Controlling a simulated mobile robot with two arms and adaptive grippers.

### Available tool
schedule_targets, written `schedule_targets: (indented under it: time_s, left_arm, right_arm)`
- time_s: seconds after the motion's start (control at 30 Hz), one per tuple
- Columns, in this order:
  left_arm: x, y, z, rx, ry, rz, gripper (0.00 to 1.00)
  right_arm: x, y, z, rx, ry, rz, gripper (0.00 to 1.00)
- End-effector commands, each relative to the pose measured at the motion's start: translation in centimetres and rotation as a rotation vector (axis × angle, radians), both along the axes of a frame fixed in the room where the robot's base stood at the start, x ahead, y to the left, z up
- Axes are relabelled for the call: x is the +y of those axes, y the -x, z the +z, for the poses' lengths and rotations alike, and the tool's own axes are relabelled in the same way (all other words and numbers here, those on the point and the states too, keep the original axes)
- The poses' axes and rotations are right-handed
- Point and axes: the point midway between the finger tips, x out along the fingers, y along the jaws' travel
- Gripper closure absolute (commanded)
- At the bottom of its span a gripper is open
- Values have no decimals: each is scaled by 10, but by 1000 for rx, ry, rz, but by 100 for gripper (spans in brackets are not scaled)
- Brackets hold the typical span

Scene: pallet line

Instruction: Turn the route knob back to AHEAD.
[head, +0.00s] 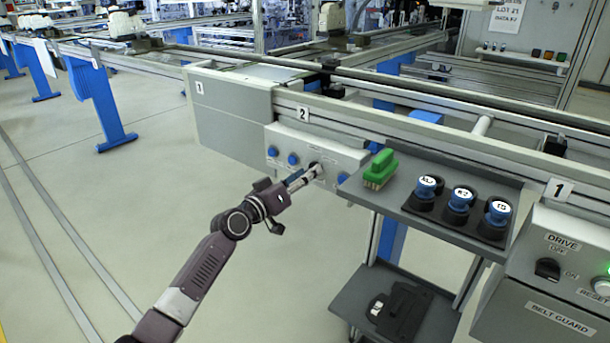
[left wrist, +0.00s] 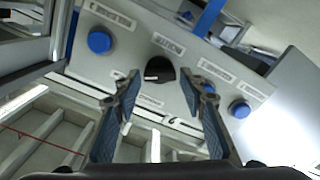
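The route knob is a dark round knob on a light grey control panel (head: 290,139) below the conveyor rail. In the left wrist view the knob (left wrist: 161,67) sits between blue push buttons, and a white mark shows on its left and lower side. My left gripper (head: 304,178) reaches up to the panel from the lower left. In the left wrist view its two fingers (left wrist: 161,80) are apart, one to each side of the knob, and hold nothing. I cannot tell whether they touch it. My right gripper is not in view.
Blue buttons (head: 272,151) are close beside the knob. A grey shelf to the right carries a green brush (head: 380,169) and several blue-topped round pieces (head: 460,198). A drive box (head: 554,270) stands at far right. The floor at left is clear.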

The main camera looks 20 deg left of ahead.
Motion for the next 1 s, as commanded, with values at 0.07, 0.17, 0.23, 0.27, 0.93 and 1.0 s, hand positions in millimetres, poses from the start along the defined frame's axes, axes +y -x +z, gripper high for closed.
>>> schedule_targets:
  time_s: [0.07,0.17,0.23,0.27,0.93,1.0]
  left_arm:
    - [0,0,0,0,0,0,73]
    - [0,0,0,0,0,0,84]
    - [0,0,0,0,0,0,92]
    - [0,0,0,0,0,0,94]
    - [1,0,0,99,275,1,94]
    - [1,0,0,123,336,1,94]
  right_arm:
    - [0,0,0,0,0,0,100]
    - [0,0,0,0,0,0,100]
    - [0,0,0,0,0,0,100]
    - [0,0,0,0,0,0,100]
    - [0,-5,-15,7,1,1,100]
    - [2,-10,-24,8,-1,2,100]
